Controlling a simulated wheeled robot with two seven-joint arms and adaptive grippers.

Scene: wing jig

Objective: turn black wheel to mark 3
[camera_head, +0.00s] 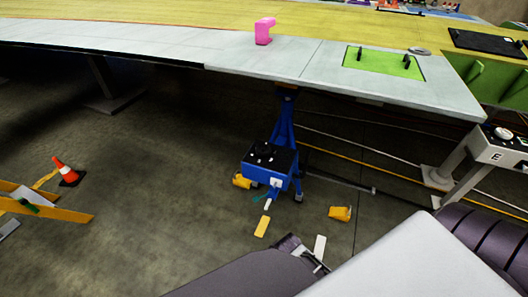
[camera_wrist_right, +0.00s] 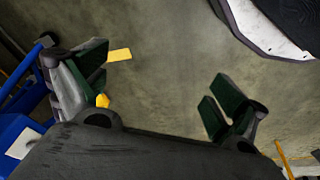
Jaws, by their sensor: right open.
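I cannot make out a black wheel for certain. A blue stand (camera_head: 284,120) under the pale wing panel carries a blue box with a black top (camera_head: 268,157), which has small white marks too small to read. My right gripper (camera_head: 302,252) is low in the head view, in front of the stand, partly hidden by my arm. Blue parts of the stand (camera_wrist_right: 18,130) show at that view's left edge. My left gripper is not in view.
The wing panel (camera_head: 250,58) overhangs the stand and holds a pink clamp (camera_head: 264,30) and a green hatch (camera_head: 383,62). A yellow tag (camera_head: 262,227) and a yellow cup (camera_head: 340,213) lie on the floor. A control box (camera_head: 490,148) stands at right, a cone (camera_head: 66,171) at left.

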